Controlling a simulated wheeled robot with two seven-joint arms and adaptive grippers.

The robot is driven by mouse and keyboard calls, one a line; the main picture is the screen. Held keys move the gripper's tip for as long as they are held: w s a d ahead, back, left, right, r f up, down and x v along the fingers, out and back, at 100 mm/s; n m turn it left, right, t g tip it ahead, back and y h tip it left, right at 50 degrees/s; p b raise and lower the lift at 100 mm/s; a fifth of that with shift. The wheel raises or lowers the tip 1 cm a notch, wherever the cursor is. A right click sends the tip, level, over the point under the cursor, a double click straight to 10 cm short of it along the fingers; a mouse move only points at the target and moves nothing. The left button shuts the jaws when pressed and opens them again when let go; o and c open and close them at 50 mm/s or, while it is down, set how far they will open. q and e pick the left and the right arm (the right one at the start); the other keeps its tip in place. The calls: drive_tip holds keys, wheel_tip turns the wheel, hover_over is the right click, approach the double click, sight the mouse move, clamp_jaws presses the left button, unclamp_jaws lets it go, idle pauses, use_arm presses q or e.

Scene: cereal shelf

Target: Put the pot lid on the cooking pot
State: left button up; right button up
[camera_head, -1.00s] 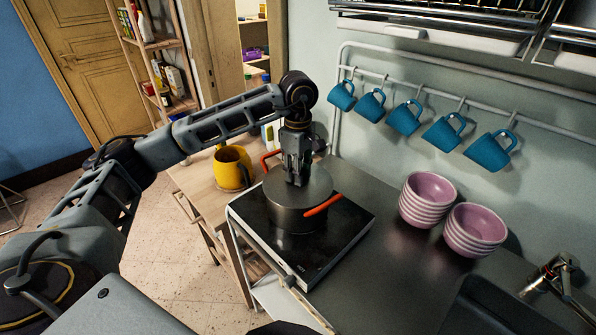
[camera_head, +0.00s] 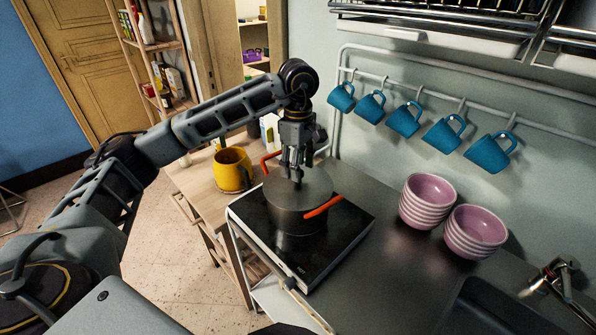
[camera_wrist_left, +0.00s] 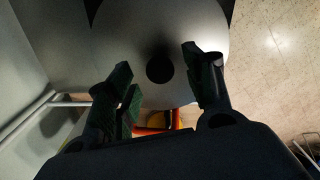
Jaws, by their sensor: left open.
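The grey cooking pot (camera_head: 298,220) stands on the black cooktop, with orange-red handles on two sides. The round grey pot lid (camera_head: 316,186) lies on top of the pot and looks level. The lid (camera_wrist_left: 185,85) also fills the upper middle of the left wrist view, with its dark round knob (camera_wrist_left: 159,70) in the centre. My left gripper (camera_head: 295,176) is just above the lid, pointing down. In the left wrist view its fingers (camera_wrist_left: 160,82) are apart, one on each side of the knob and clear of it. My right gripper is not in view.
The black cooktop (camera_head: 325,252) sits at the counter's left end. A yellow mug (camera_head: 232,169) stands on a wooden side table to the left. Two stacks of pink bowls (camera_head: 428,202) are on the right. Several blue mugs (camera_head: 404,118) hang from a rail behind.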

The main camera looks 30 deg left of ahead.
use_arm(q)
wheel_tip(320, 180, up, 9)
idle(0.7)
drive_tip(key=shift+r, duration=0.1)
idle(1.0)
wheel_tip(320, 180, up, 9)
drive_tip(key=p, duration=0.9)
drive_tip(key=shift+r+p, duration=0.45)
drive_tip(key=shift+p, duration=0.1)
